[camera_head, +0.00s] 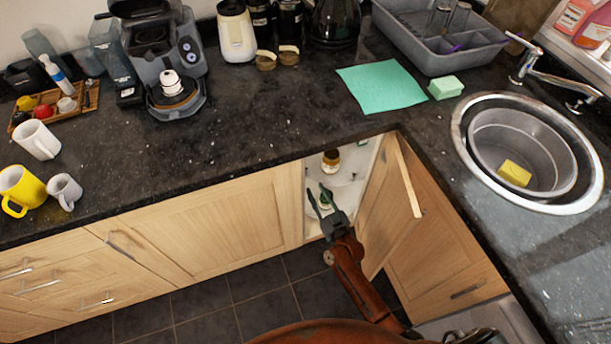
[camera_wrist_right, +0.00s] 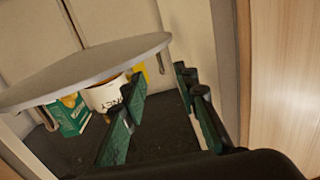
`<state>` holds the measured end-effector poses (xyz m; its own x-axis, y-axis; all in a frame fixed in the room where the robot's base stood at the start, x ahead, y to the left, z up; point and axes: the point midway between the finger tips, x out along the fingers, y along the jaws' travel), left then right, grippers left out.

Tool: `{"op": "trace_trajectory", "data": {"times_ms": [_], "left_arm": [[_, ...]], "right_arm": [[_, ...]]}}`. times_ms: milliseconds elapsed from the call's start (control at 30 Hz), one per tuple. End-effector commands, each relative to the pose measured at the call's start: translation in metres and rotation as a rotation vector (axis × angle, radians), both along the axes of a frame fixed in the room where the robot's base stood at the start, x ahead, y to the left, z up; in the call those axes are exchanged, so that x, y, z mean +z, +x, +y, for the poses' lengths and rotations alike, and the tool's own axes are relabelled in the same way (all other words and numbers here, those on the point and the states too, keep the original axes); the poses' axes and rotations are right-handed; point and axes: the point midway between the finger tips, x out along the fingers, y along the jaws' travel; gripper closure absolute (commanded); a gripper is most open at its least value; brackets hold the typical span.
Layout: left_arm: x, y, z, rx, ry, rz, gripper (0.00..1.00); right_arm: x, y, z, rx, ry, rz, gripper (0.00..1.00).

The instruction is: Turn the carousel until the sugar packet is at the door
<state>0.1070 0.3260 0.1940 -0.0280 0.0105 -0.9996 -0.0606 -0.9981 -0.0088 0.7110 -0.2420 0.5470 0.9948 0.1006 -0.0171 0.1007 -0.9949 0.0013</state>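The corner cabinet is open, and its white carousel (camera_head: 347,190) shows partly inside. A jar with a brown lid (camera_head: 331,158) stands on it. In the right wrist view a round pale carousel shelf (camera_wrist_right: 90,68) has a green-and-white packet (camera_wrist_right: 72,115) and a white tub with dark lettering (camera_wrist_right: 104,96) below it. A yellow thing shows behind the tub. I cannot tell whether any of these is the sugar packet. My right gripper (camera_head: 321,196) is at the cabinet opening, fingers apart and empty; the fingers also show in the wrist view (camera_wrist_right: 162,95). My left gripper is out of view.
The wooden cabinet door (camera_head: 405,175) stands open to the right of my right gripper. The dark countertop edge runs above the opening. A coffee machine (camera_head: 152,50), mugs (camera_head: 38,139), a green cloth (camera_head: 382,87) and a round sink (camera_head: 590,200) are on the counter.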

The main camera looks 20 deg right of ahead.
Motion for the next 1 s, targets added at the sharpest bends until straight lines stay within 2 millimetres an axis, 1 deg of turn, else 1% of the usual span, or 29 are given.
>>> {"op": "trace_trajectory", "data": {"times_ms": [100,233,400,533,700,1000], "left_arm": [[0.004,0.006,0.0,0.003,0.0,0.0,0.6],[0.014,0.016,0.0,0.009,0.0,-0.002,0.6],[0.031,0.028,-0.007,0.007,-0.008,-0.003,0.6],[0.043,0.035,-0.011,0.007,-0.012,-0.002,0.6],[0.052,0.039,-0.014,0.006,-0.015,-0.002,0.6],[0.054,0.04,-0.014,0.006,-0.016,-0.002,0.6]], "right_arm": [[0.008,0.013,0.002,-0.002,0.004,-0.021,0.72],[0.007,0.032,0.004,-0.001,0.005,-0.02,0.72],[0.006,0.056,0.007,-0.001,0.004,-0.018,0.72],[0.006,0.07,0.008,-0.001,0.004,-0.017,0.72],[0.007,0.079,0.009,-0.001,0.003,-0.016,0.72],[0.008,0.081,0.009,-0.001,0.004,-0.016,0.73]]}}
